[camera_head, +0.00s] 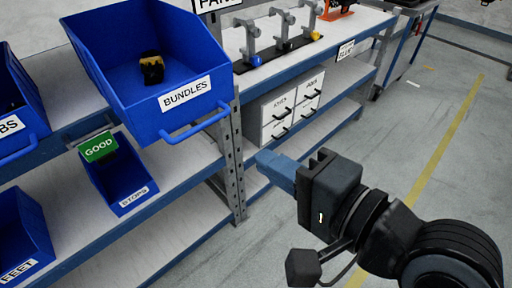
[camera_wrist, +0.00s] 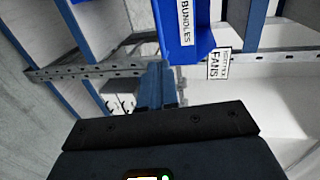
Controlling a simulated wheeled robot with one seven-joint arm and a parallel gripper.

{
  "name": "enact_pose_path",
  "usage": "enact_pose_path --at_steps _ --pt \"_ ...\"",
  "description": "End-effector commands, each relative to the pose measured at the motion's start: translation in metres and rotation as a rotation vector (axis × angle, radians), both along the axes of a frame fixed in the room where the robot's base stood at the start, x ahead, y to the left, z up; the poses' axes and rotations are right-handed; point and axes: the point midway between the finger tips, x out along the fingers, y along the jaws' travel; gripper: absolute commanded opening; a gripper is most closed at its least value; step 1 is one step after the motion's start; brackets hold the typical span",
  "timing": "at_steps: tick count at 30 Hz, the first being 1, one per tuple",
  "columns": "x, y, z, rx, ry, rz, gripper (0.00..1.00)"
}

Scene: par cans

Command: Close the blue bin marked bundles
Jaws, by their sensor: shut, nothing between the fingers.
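The blue bin marked BUNDLES (camera_head: 120,75) is on the upper shelf at the left, pulled out past the shelf front so its inside shows. A small black and yellow item lies in it. Its blue handle (camera_head: 198,124) juts out below the white label. The wrist view shows part of the bin (camera_wrist: 180,35) at the top, with its label sideways. My gripper (camera_head: 268,161) is shut and empty, in front of the rack, to the right of and below the bin handle, apart from it. Its fingers also show in the wrist view (camera_wrist: 154,85).
A metal rack post (camera_head: 232,160) stands between the bin and my gripper. Other blue bins, one marked STOPS (camera_head: 118,185), sit on the lower left shelf. White labelled drawers (camera_head: 285,105) are behind my gripper. The floor at the right (camera_head: 430,110) is clear.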

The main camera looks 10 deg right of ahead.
Motion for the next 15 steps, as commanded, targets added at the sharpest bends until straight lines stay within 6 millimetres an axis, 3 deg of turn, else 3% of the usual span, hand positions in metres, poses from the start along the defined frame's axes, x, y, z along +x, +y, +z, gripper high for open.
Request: enact_pose_path --at_steps 8,15 --pt "0.02 0.014 -0.01 0.0 -0.005 0.002 0.0" --pt "0.058 0.041 -0.015 -0.003 0.001 0.001 0.0"
